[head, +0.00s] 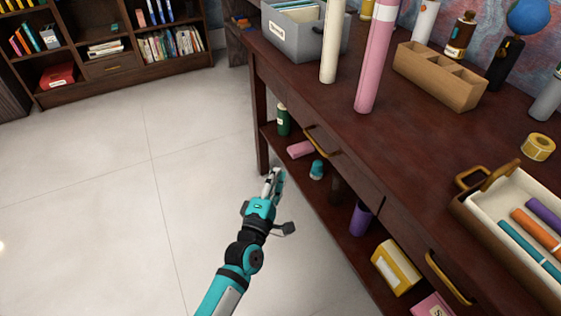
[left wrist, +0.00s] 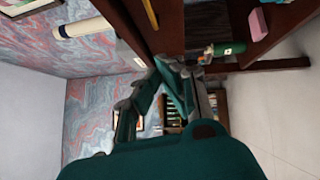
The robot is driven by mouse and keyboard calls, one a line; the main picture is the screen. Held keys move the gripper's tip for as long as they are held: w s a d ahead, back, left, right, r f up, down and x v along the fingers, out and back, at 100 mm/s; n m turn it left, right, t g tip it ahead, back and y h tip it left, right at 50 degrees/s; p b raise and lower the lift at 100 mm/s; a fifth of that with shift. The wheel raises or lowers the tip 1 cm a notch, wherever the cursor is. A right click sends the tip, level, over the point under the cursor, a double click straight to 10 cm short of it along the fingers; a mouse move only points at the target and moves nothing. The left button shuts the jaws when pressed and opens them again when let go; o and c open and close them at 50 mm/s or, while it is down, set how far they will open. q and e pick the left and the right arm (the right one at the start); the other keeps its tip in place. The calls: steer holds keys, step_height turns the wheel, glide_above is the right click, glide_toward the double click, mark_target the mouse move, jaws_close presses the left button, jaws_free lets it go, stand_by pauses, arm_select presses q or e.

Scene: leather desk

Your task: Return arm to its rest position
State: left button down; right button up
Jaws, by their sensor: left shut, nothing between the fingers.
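My left gripper (head: 274,177) is at the end of the teal and black arm in the head view, in front of the desk's lower shelf and over the pale floor. It is shut with nothing in it. In the left wrist view the fingers of the left gripper (left wrist: 178,88) come together ahead of the teal wrist body. The dark wooden desk (head: 350,150) stands to the right of the gripper, which appears close to its shelf edge; whether they touch I cannot tell. My right gripper is not in view.
The lower shelf holds a green bottle (head: 283,121), a pink block (head: 300,149), a teal item (head: 316,169), a purple cup (head: 361,218) and a yellow box (head: 397,267). A tray (head: 470,204) sits on the desktop. Floor (head: 100,200) on the left is clear.

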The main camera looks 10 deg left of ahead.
arm_select(q)
steer(key=s+a+f+m+g+y, duration=0.1)
steer(key=s+a+f+m+g, duration=0.2)
steer(key=s+f+m+g, duration=0.55)
steer(key=s+a+f+m+g, duration=0.35)
steer(key=s+f+m, duration=0.35)
steer(key=s+f, duration=0.75)
steer(key=s+a+f+m+g+p, duration=0.1)
steer(key=s+a+f+g+p, duration=0.1)
steer(key=s+p, duration=0.3)
steer(key=s+a+f+m+g+y+p, duration=0.1)
steer(key=s+f+p, duration=0.4)
steer(key=s, duration=0.7)
steer(key=s+a+f+m+g+y+p, duration=0.1)
steer(key=s+a+f+m+g+p, duration=0.1)
steer(key=s+a+p, duration=0.3)
steer(key=s+f+g+p, duration=0.1)
steer(key=s+p, duration=0.1)
steer(key=s, duration=0.2)
steer(key=shift+f, duration=0.25)
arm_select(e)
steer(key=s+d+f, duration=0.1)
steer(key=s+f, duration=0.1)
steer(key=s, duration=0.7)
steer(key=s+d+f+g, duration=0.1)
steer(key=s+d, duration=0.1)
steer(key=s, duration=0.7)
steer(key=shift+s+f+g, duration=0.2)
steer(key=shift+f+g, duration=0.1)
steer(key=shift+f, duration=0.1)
